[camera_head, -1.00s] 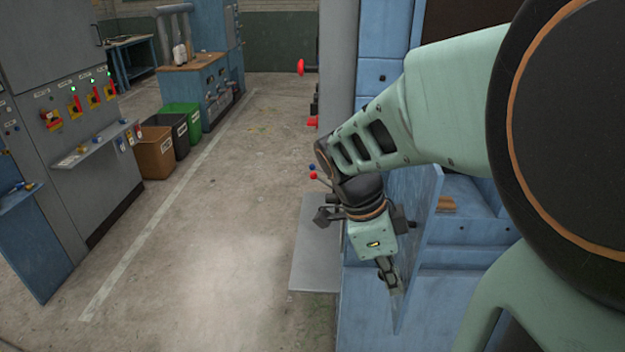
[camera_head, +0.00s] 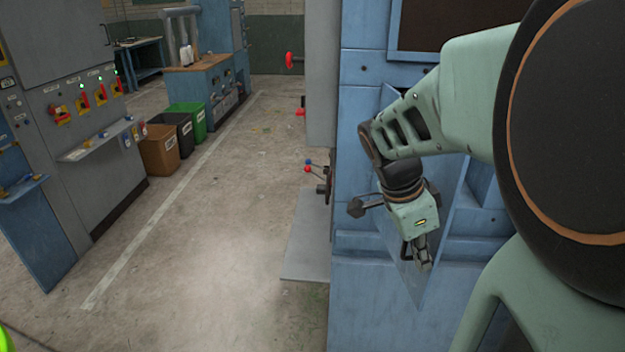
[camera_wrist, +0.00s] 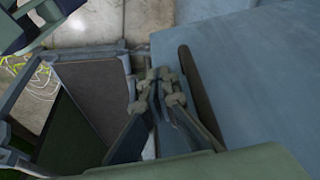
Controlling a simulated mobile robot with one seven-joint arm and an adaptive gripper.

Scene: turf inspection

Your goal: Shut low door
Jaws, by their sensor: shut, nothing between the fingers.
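The low door (camera_head: 446,222) is a blue panel on the front of the blue cabinet (camera_head: 362,290) in the head view. It stands ajar at an angle, and a gap shows along its right side. My gripper (camera_head: 420,262) is in front of the door's lower part, pointing down, shut and empty. It looks close to or against the panel; contact cannot be told. In the wrist view, my gripper's fingers (camera_wrist: 158,90) are together, beside a broad blue surface (camera_wrist: 255,70). My arm hides the door's upper part.
A grey plate (camera_head: 306,240) lies low at the cabinet's left, and red-knobbed levers (camera_head: 308,168) stick out above it. The concrete floor (camera_head: 220,230) at left is clear. Bins (camera_head: 160,150) and a grey control cabinet (camera_head: 75,130) stand farther left.

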